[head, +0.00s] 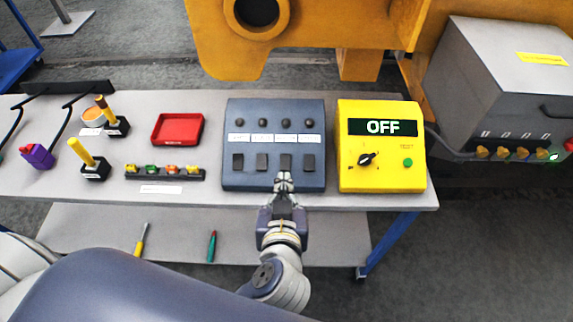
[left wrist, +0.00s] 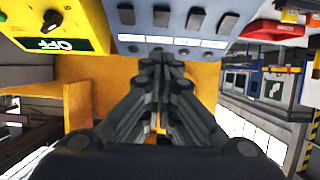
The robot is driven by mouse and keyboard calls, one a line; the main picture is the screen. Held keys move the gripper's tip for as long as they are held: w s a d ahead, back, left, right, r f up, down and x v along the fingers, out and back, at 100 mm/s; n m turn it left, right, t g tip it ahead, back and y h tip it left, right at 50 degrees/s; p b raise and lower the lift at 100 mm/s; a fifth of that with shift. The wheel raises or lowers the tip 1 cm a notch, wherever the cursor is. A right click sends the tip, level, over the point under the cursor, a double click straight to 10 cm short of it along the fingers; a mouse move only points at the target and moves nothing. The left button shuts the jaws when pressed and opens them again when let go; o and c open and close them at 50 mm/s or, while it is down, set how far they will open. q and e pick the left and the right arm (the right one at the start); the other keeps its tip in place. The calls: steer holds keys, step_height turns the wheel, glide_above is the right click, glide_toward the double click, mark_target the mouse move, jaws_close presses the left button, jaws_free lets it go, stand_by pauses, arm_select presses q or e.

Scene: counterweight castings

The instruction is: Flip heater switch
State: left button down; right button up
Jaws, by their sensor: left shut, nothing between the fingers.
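A blue-grey switch panel (head: 275,108) stands on the bench with a row of dark rocker switches, white labels above them and round knobs at the back. The label words are too small to read, so I cannot tell which switch is the heater's. My left gripper (head: 284,180) is shut and empty at the panel's front edge, just below the third switch from the left (head: 286,162). In the left wrist view the closed fingertips (left wrist: 162,60) point toward the panel (left wrist: 175,32); whether they touch it I cannot tell. My right gripper is not in view.
A yellow box (head: 382,180) with an OFF display, black knob and green button stands right of the panel. Left are a red tray (head: 178,130), a strip of small coloured parts (head: 165,174) and yellow-handled tools. A large yellow casting (head: 330,25) is behind the bench.

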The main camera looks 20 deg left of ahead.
arm_select(q)
steer(key=b, duration=0.3)
glide_toward(286, 157)
steer(key=w, duration=0.1)
steer(key=w+r, duration=0.1)
steer(key=w+a, duration=0.1)
steer(key=shift+r, duration=0.25)
step_height(286, 157, down, 2)
steer(key=shift+w+f+b, duration=0.15)
steer(key=shift+b, duration=0.8)
steer(key=shift+w+f+b, duration=0.25)
steer(key=shift+f+b, duration=0.2)
steer(key=shift+f, duration=0.1)
